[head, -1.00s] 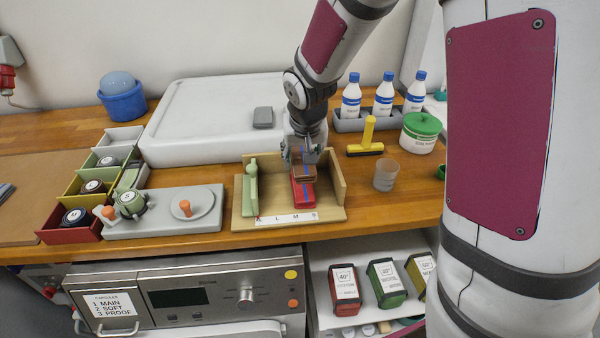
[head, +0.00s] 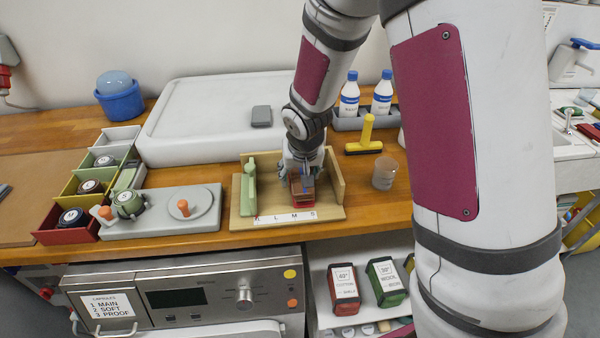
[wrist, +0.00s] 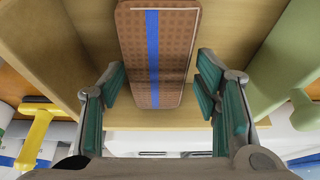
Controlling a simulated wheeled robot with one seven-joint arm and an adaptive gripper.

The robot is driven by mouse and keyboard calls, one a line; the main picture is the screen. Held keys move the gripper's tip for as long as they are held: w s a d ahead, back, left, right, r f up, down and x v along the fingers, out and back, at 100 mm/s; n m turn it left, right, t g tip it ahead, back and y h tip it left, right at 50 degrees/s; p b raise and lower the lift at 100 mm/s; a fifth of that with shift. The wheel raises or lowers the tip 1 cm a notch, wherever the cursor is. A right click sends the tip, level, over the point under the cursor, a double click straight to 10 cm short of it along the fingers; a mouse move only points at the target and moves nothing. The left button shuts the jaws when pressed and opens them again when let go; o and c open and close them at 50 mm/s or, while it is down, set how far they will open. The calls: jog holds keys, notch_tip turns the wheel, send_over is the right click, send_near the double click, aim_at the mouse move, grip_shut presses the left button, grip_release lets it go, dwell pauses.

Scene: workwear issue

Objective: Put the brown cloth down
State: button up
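The brown cloth (head: 302,188) is a folded block with a blue stripe. In the head view my gripper (head: 301,172) points down over the tray.
A green upright block (head: 249,192) stands at the tray's left, and a wooden wall (head: 334,175) at its right. A clear cup (head: 385,173) and a yellow squeegee (head: 365,138) stand to the right. A grey plate with orange knobs (head: 205,222) lies to the left.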

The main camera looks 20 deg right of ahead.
dwell(0.3)
jog(key=s+r+p, duration=0.1)
jog(key=s+r, duration=0.7)
jog(key=r, duration=0.3)
jog(key=s+r, duration=0.8)
jog(key=r, duration=0.2)
jog(key=s+r+n, duration=0.2)
jog(key=s+r, duration=0.1)
jog(key=s, duration=0.9)
jog(key=shift+t+y, duration=0.3)
jog(key=shift+y, duration=0.1)
